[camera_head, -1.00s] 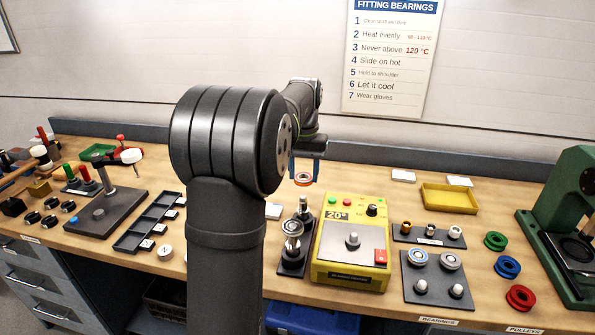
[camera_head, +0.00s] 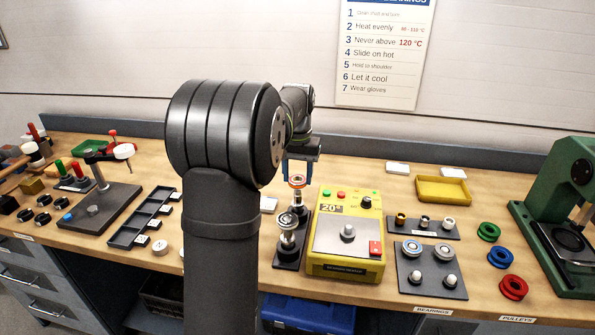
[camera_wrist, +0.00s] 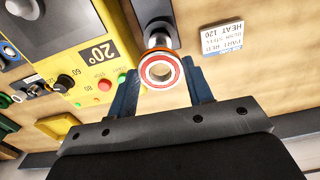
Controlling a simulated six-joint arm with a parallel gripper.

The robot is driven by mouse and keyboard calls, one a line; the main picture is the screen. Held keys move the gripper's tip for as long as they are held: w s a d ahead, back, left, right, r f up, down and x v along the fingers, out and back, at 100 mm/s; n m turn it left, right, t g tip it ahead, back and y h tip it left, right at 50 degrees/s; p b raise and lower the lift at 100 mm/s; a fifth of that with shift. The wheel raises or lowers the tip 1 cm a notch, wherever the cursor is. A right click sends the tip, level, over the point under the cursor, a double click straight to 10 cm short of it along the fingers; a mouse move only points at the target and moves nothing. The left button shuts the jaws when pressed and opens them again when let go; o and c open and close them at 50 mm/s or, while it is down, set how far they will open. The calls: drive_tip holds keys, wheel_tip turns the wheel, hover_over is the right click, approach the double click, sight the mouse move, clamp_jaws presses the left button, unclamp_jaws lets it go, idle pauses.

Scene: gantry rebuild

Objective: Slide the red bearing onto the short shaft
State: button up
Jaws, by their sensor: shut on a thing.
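The red-ringed bearing (camera_head: 297,185) is held in my gripper (camera_head: 298,168), above the rear shaft of a dark shaft stand (camera_head: 287,255). The wrist view shows the bearing (camera_wrist: 161,88) between the two blue fingertips of my gripper (camera_wrist: 163,80), its bore facing the camera. A metal shaft (camera_wrist: 157,40) shows just past the bearing's upper edge there. The bore looks empty, so the bearing seems to be above or beside the shaft, not around it. The rear shaft (camera_head: 299,207) and the front shaft (camera_head: 287,238) stand upright; I cannot tell for certain which is the short one.
The yellow heater (camera_head: 345,268), showing 20°, stands right beside the stand. A plate with bearings (camera_head: 428,280) and colored rings lie farther right. A white label card (camera_wrist: 222,40) lies on the bench. My arm hides part of the bench left of the stand.

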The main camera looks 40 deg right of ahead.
sight(298, 184)
drive_tip(key=shift+f, duration=1.4)
drive_tip(key=shift+f, duration=0.35)
drive_tip(key=o, duration=1.2)
drive_tip(key=shift+c, duration=0.2)
wheel_tip(298, 184, up, 18)
drive_tip(key=shift+f, duration=0.25)
drive_tip(key=shift+f, duration=0.15)
